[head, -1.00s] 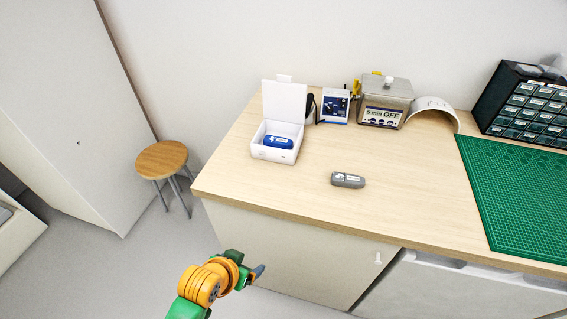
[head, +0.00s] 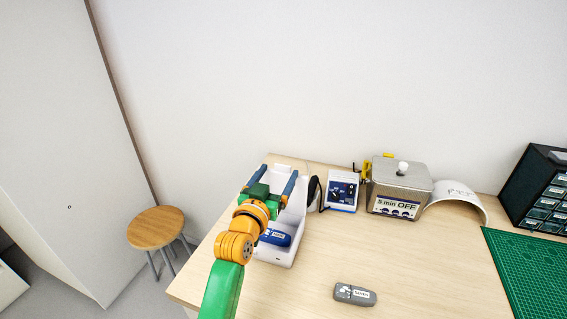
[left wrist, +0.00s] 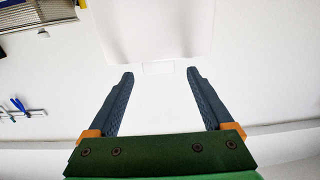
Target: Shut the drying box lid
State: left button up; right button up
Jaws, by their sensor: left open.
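The white drying box (head: 292,250) stands at the left of the bench, with a blue earpiece case (head: 275,238) inside it. Its lid (left wrist: 155,30) stands up and open; in the head view my left gripper (head: 279,171) and arm cover much of it and part of the box. My left gripper is open and empty, with its two blue fingers at the height of the lid. In the left wrist view the lid's small tab (left wrist: 158,68) lies between and just beyond the fingertips; I cannot tell if they touch. My right gripper is not in view.
A grey case (head: 354,294) lies on the bench (head: 420,270) at the front. A blue-and-white device (head: 341,190), a steel cleaner (head: 398,188) and a white arch (head: 455,198) stand right of the box. A green mat (head: 530,265) is far right.

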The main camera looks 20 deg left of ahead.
aim_at(282, 168)
pick_arm(q)
jog(key=shift+w+r, duration=0.25)
jog(key=shift+w, duration=0.1)
jog(key=w, duration=0.2)
jog(key=w+f, duration=0.1)
jog(key=shift+w+d, duration=0.15)
jog(key=shift+w, duration=0.25)
jog(key=shift+s+r, duration=0.15)
jog(key=shift+s, duration=0.2)
jog(key=shift+c, duration=0.4)
jog(key=shift+w, duration=0.1)
grip_shut()
